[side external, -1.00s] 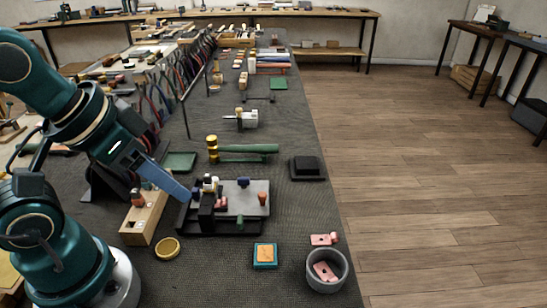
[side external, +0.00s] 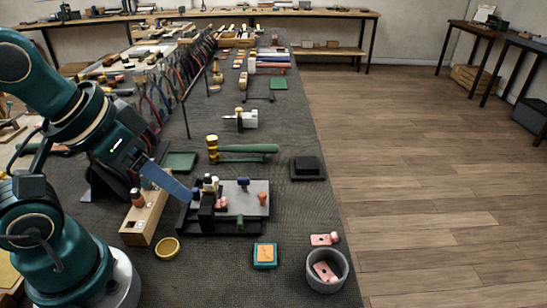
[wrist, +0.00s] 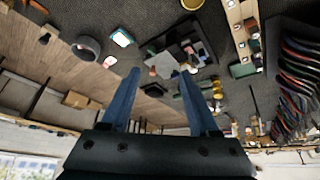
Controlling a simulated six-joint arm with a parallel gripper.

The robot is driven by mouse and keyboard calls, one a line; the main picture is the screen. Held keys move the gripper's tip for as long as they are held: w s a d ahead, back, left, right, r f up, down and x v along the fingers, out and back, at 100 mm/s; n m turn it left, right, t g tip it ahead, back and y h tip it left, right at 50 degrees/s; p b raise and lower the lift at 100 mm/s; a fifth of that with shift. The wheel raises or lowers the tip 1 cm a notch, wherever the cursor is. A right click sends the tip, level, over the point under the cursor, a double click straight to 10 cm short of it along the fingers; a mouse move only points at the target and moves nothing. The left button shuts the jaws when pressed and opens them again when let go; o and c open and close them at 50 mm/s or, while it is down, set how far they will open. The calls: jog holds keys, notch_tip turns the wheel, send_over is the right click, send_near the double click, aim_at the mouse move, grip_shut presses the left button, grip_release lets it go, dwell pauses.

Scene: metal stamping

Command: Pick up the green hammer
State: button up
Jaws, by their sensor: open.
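The green hammer (side external: 248,149) lies on the dark mat with its green handle pointing right and its brass-coloured head at the left. It is beyond the black fixture plate in the side view. My gripper (side external: 180,188) is open and empty, with its blue fingers above the left end of the fixture, nearer the camera than the hammer. In the wrist view my gripper (wrist: 160,72) shows its two fingers spread apart. There the hammer's head (wrist: 216,94) shows just right of the right finger, which partly covers the handle.
The fixture (side external: 250,212) carries small clamps and pegs. A wooden block with holes (side external: 143,222) stands left of it. A green tray (side external: 180,162) lies left of the hammer, a black block (side external: 307,168) right. A grey bowl (side external: 342,278) holds pink parts. Tools hang on a rack behind.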

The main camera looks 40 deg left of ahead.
jog(key=w+r+n+h, duration=0.1)
jog(key=w+r+n, duration=0.5)
jog(key=w+n, duration=0.3)
jog(key=n+g+h, duration=0.2)
jog(key=n, duration=1.5)
send_over(230, 146)
jog(key=f, duration=1.2)
jog(key=shift+d+f, duration=0.35)
jog(key=shift+d, duration=0.05)
jog(key=shift+n, duration=0.5)
jog(key=f, duration=0.1)
jog(key=a+f, duration=0.1)
jog(key=s+a+f, duration=0.1)
jog(key=f, duration=0.1)
jog(key=shift+s, duration=0.1)
jog(key=shift+x, duration=2.25)
jog(key=shift+d, duration=0.1)
